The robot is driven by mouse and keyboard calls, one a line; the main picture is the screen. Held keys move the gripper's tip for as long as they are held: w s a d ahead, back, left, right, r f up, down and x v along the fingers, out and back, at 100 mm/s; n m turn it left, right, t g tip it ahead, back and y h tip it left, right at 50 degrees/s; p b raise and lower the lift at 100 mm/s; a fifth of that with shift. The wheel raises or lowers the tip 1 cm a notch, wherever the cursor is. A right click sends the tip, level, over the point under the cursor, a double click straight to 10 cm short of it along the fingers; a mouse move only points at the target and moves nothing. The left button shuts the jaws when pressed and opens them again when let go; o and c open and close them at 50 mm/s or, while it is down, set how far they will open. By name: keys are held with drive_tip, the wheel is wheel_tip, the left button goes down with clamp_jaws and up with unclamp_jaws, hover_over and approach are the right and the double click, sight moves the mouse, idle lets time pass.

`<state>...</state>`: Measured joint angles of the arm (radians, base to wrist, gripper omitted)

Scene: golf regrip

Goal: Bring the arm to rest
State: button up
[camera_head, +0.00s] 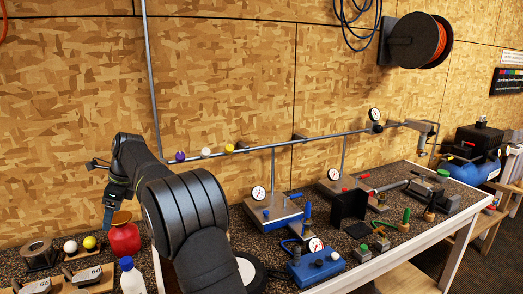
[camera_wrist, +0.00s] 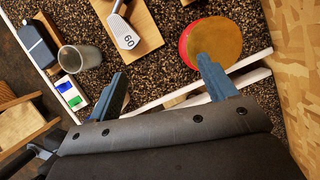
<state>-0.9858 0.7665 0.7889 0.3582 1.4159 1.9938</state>
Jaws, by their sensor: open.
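My arm rises from the bottom of the head view and bends over to the left. My gripper (camera_head: 108,214) points down at the left, close to a red container (camera_head: 122,234) with a brownish top. In the wrist view my gripper (camera_wrist: 162,78) is open, its two blue fingers wide apart with nothing between them. The right finger overlaps the red container's round tan top (camera_wrist: 217,40) in the picture; I cannot tell whether they touch. Speckled dark bench top and a white edge show between the fingers.
A club head marked 60 (camera_wrist: 123,32) lies on a wooden board, beside a grey cup (camera_wrist: 78,58). A white bottle with a blue cap (camera_head: 131,277) stands at the front left. Gauge stands (camera_head: 273,213) and a blue box (camera_head: 316,267) fill the bench to the right.

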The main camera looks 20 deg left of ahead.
drive_tip(key=w+d+f, duration=0.2)
drive_tip(key=w+d, duration=0.9)
drive_tip(key=d, duration=0.2)
drive_tip(key=w+d+f+n, duration=0.1)
drive_tip(key=w+d+f, duration=0.1)
drive_tip(key=w+d, duration=1)
drive_tip(key=shift+d+f+g, duration=0.3)
drive_tip(key=shift+d+f, duration=0.05)
drive_tip(key=shift+d, duration=0.2)
drive_tip(key=shift+o, duration=0.4)
drive_tip(key=o, duration=0.4)
